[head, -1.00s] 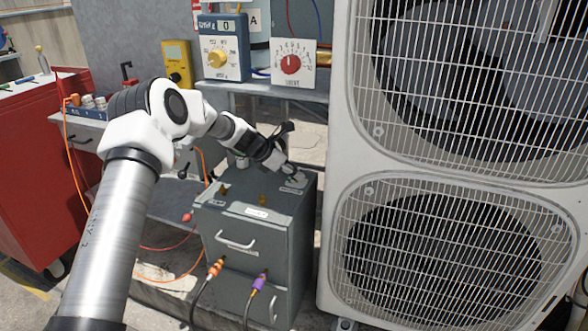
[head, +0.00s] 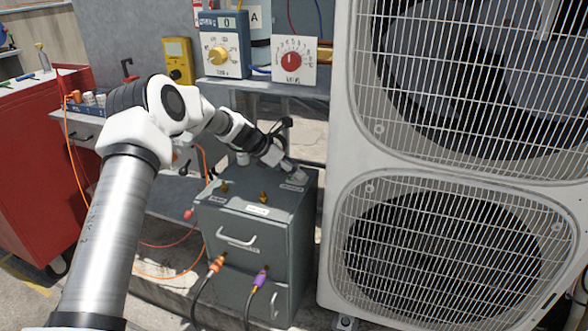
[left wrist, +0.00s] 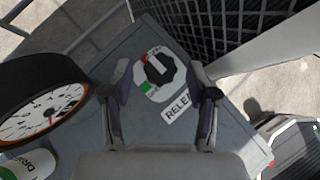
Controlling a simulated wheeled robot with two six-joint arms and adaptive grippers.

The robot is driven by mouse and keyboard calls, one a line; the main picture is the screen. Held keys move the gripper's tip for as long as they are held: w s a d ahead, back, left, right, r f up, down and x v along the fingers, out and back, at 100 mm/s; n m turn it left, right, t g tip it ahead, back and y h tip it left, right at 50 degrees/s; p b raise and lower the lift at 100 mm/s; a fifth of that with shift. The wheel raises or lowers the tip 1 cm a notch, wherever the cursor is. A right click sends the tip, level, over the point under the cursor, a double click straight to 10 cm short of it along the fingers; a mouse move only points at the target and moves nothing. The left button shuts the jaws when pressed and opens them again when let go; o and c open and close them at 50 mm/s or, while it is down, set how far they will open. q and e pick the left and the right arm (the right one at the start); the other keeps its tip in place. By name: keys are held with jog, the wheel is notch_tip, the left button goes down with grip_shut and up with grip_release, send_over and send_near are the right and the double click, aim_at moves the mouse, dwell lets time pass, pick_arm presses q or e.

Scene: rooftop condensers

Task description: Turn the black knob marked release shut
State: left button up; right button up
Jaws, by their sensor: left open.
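The black knob (left wrist: 159,71) sits on a pale plate with a red mark and a green mark, on top of the grey cabinet (head: 262,233). A white label reading RELE… (left wrist: 178,107) lies beside it, partly hidden by a finger. My left gripper (left wrist: 160,79) is open, with one finger on each side of the knob in the left wrist view. I cannot tell whether the fingers touch it. In the head view my left gripper (head: 287,167) is over the cabinet's back right corner and mostly hides the knob. My right gripper is not in view.
A round gauge (left wrist: 42,112) stands left of the gripper in the left wrist view. Brass fittings (head: 263,197) stand on the cabinet top. A large condenser (head: 345,190) stands close on the right. A shelf with meters (head: 225,48) is behind; a red cabinet (head: 35,170) is left.

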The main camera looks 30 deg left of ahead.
pick_arm(q)
jog(key=v, duration=0.6)
jog(key=shift+s+a+r, duration=0.15)
jog(key=shift+s+r, duration=0.05)
jog(key=shift+r, duration=0.1)
